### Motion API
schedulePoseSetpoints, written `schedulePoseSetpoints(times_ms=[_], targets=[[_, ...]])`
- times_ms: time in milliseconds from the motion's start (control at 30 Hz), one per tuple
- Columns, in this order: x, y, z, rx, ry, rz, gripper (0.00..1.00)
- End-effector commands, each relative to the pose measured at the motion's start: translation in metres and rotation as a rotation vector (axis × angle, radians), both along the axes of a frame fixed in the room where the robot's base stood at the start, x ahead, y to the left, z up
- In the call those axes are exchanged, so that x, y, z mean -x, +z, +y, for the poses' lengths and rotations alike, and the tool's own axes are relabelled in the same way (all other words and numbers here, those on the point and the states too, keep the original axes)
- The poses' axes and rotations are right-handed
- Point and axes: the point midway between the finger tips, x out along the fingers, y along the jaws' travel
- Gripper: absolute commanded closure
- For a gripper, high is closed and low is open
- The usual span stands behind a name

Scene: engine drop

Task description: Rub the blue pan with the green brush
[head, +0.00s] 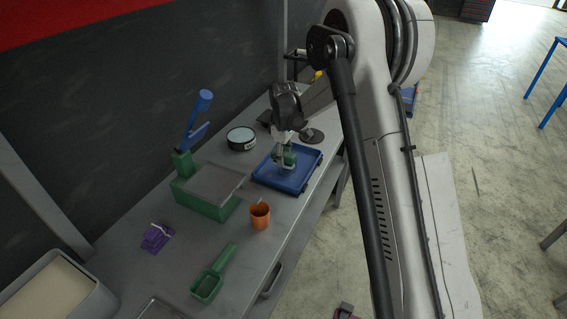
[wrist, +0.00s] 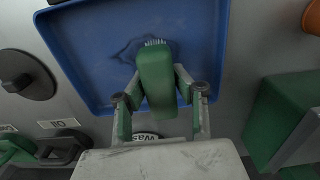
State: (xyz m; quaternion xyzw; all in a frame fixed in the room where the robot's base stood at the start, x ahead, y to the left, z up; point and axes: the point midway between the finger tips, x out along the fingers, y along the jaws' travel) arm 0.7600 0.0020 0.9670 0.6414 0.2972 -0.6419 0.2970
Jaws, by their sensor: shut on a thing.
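The blue pan (head: 266,174) lies flat on the workbench at the far right part; it fills the upper middle of the wrist view (wrist: 90,42). My gripper (head: 283,155) is above the pan and shut on the green brush (wrist: 156,72), with a finger on each side of its green body, as the wrist view shows (wrist: 160,93). The brush's pale bristles show at its far end, over the pan floor. A dark irregular mark (wrist: 127,50) is on the pan floor beside the bristles. I cannot tell whether the bristles touch the pan.
A green box (head: 205,205) with a blue-handled tool stands left of the pan. An orange cup (head: 260,216), a green scoop (head: 208,286), a purple item (head: 157,237) and a round tin (head: 241,139) are nearby. A dark disc (head: 312,136) lies beyond the pan.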

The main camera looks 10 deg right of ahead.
Motion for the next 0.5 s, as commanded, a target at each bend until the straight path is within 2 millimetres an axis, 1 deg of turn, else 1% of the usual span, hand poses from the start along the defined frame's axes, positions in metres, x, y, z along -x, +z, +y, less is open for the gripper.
schedulePoseSetpoints(times_ms=[33, 500], targets=[[0.000, 0.008, 0.000, 0.000, 0.000, 0.000, 1.00], [0.000, 0.050, 0.000, 0.000, 0.000, 0.000, 1.00]])
